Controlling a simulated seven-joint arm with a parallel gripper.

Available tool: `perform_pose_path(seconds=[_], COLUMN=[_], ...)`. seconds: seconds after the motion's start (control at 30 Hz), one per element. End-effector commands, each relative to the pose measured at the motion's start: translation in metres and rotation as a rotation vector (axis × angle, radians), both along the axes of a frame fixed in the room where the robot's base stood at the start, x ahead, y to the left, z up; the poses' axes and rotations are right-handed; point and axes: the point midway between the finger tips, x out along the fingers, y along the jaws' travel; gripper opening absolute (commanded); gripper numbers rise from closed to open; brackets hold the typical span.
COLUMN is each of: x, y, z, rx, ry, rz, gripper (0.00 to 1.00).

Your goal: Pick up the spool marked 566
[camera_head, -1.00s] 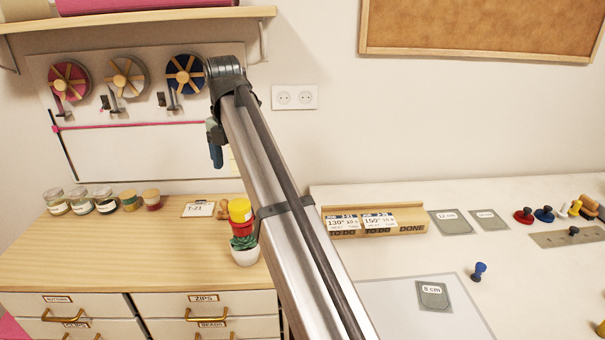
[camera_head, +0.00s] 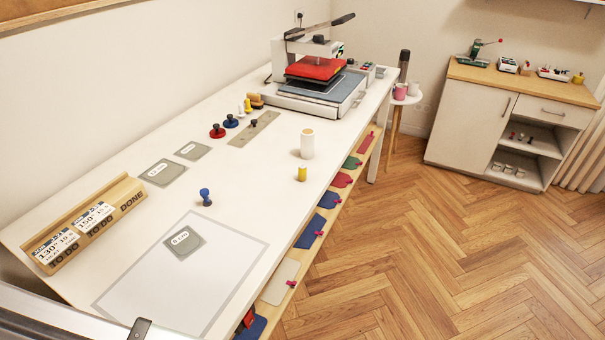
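No mark 566 is readable in the camera_head view. A white upright cylinder with a tan top (camera_head: 307,145), perhaps a thread spool, stands on the white table. A small yellow cylinder (camera_head: 301,174) stands just in front of it, near the table's front edge. Another small yellow piece (camera_head: 578,78) is on the far wooden-topped cabinet; it is too small to identify. My gripper is out of view; only part of my arm shows at the bottom left corner.
The white table (camera_head: 120,180) holds a TO DO/DONE card holder (camera_head: 90,224), a blue-handled stamp (camera_head: 205,196), and a heat press (camera_head: 318,75) at its far end. Coloured pieces fill the shelf (camera_head: 283,280) under its front edge. The wooden floor (camera_head: 440,250) is clear.

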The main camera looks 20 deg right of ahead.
Motion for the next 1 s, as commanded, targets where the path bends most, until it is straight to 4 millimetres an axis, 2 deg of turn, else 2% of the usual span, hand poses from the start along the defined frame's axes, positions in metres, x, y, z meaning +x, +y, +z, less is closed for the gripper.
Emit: perform_pose_path(seconds=[0.4,0.7,0.9,1.0], x=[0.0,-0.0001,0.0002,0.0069], y=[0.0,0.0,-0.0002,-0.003], z=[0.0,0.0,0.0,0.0], rx=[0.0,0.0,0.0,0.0], ry=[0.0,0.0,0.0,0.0], rz=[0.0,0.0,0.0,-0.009], gripper=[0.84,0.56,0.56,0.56])
